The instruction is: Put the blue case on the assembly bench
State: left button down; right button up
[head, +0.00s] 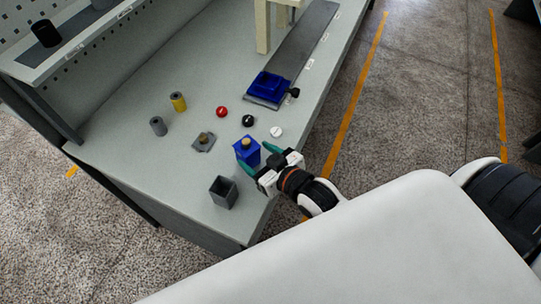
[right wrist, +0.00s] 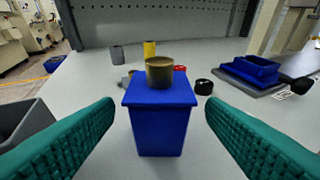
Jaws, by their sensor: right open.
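A blue case (head: 247,152) with a brass-coloured round piece (right wrist: 159,72) on top stands upright on the grey assembly bench (head: 130,170) near its front edge. The right wrist view shows the same blue case (right wrist: 160,128) straight ahead, centred between two green fingers. My right gripper (head: 261,163) is open, beside the case on its right in the head view. The fingers appear apart from the case, with a gap on both sides. A second blue part (head: 268,84) sits on a grey plate farther back. My left gripper is not in view.
A grey open bin (head: 223,192) stands close in front. A grey plate with a brass piece (head: 203,141), a grey cylinder (head: 158,126), a yellow cylinder (head: 178,102) and red (head: 222,112), black (head: 248,121) and white (head: 276,132) round pieces stand around. The bench's left front is clear.

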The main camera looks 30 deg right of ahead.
jog(key=v, duration=0.5)
jog(key=shift+s+r, duration=0.1)
jog(key=shift+s, duration=0.15)
